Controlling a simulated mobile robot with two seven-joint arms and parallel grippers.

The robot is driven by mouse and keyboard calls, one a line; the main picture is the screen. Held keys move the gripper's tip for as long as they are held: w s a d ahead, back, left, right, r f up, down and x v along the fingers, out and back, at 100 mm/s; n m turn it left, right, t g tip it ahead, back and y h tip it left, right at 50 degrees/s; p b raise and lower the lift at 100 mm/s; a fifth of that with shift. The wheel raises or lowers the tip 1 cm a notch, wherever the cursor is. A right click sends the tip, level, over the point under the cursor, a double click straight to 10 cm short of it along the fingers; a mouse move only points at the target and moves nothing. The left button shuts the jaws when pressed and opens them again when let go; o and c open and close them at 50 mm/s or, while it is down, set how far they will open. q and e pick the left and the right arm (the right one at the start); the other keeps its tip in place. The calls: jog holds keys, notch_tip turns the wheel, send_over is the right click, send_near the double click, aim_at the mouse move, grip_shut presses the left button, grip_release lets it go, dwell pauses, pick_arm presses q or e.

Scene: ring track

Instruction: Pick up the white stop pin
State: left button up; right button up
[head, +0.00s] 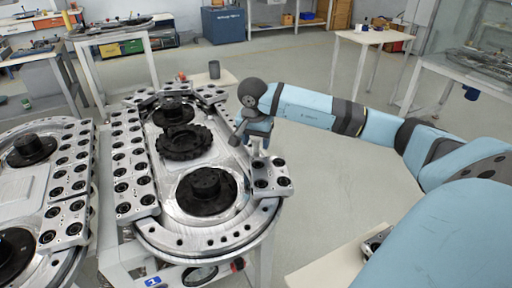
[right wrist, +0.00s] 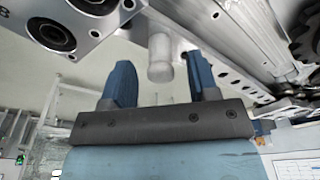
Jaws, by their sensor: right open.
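The white stop pin (right wrist: 160,62) shows in the right wrist view as a pale, short cylinder with a rounded end, beside the metal track's edge. My right gripper (right wrist: 161,82) is open, with its two blue fingers on either side of the pin and a visible gap to each. In the head view my right gripper (head: 256,138) is over the right edge of the ring track (head: 165,238), just behind a carriage block (head: 270,177). The pin cannot be made out clearly there, as the gripper covers that spot. My left gripper is not in view.
Several carriage blocks (head: 132,160) line the track's left side. A toothed black wheel (head: 184,143) and black hubs (head: 206,192) stand inside it. A second track (head: 62,262) is close on the left. Open floor (head: 335,195) lies right.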

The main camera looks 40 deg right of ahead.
jog(key=shift+d+f, duration=0.1)
jog(key=shift+f, duration=0.5)
jog(key=c, duration=1)
jog(key=shift+r, duration=0.15)
